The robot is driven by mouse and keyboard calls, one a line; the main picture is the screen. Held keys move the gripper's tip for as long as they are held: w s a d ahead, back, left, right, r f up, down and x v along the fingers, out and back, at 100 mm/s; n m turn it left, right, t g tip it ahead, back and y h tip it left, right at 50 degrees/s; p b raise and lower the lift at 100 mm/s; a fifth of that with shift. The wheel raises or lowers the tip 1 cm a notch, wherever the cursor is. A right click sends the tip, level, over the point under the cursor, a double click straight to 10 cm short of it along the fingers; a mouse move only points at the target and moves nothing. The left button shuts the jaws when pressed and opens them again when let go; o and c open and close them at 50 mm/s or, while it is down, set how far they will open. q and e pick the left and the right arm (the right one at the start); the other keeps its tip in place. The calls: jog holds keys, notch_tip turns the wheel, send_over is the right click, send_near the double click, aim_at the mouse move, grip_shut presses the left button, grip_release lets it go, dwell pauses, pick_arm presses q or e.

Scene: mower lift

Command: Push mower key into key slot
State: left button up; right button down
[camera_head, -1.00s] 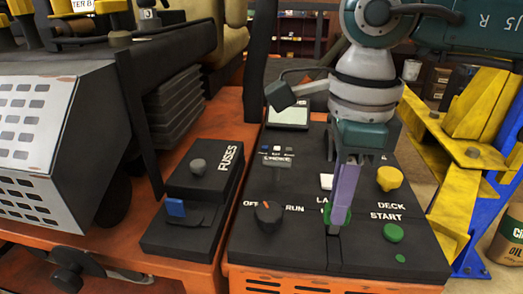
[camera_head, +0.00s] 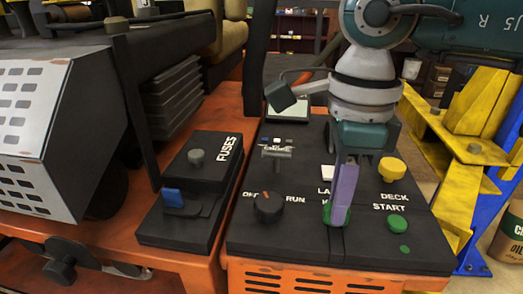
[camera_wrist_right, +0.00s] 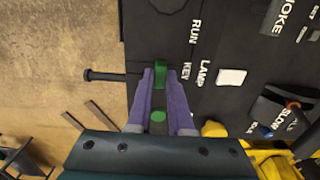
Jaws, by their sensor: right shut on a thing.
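The green mower key (camera_head: 337,214) is at the key slot on the dark control panel (camera_head: 300,240), between the LAMP label and the panel's front edge. My right gripper (camera_head: 341,208) is shut on the key, its purple fingers pointing down at the panel. In the right wrist view the green key (camera_wrist_right: 160,74) shows between the fingertips, next to the KEY label. The slot is hidden by the key and fingers, and I cannot tell how deep the key sits. My left gripper is not in view.
The OFF/RUN knob (camera_head: 268,207) is left of the key. The green START button (camera_head: 397,223) and yellow DECK knob (camera_head: 392,170) are to its right. A white lamp switch (camera_head: 327,173) is behind. The fuse box (camera_head: 195,180) with a blue lever (camera_head: 173,198) stands further left.

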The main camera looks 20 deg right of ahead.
jog(key=c, duration=0.7)
grip_release()
jog(key=shift+c, duration=0.2)
notch_tip(320, 180, up, 10)
jog(key=b, duration=0.2)
